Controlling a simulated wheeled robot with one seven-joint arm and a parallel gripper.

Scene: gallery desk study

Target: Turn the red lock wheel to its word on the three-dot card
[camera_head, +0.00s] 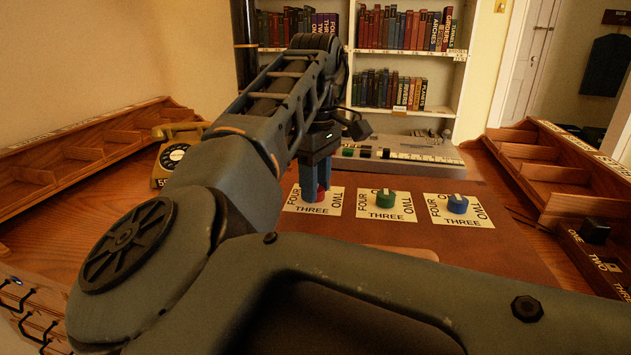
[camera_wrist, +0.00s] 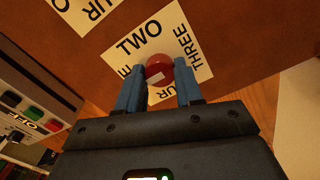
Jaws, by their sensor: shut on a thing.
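The red lock wheel (camera_head: 320,194) is the leftmost of three wheels on the desk, mostly hidden behind my fingers in the head view. In the wrist view the red wheel (camera_wrist: 158,66) sits between the two blue fingers of my gripper (camera_wrist: 158,80), which is shut on it. A pale mark shows on the wheel's near side; which word it points to is unclear. The white word plate (camera_head: 300,207) under it reads THREE in front, FOUR left and TWO right. I cannot make out a three-dot card in either view.
A green wheel (camera_head: 385,198) and a blue wheel (camera_head: 457,204) stand to the right on similar plates. A grey console (camera_head: 420,150) with coloured knobs is behind. A yellow telephone (camera_head: 172,155) is left. Wooden racks (camera_head: 560,170) flank the desk. The brown mat's right front (camera_head: 490,255) is clear.

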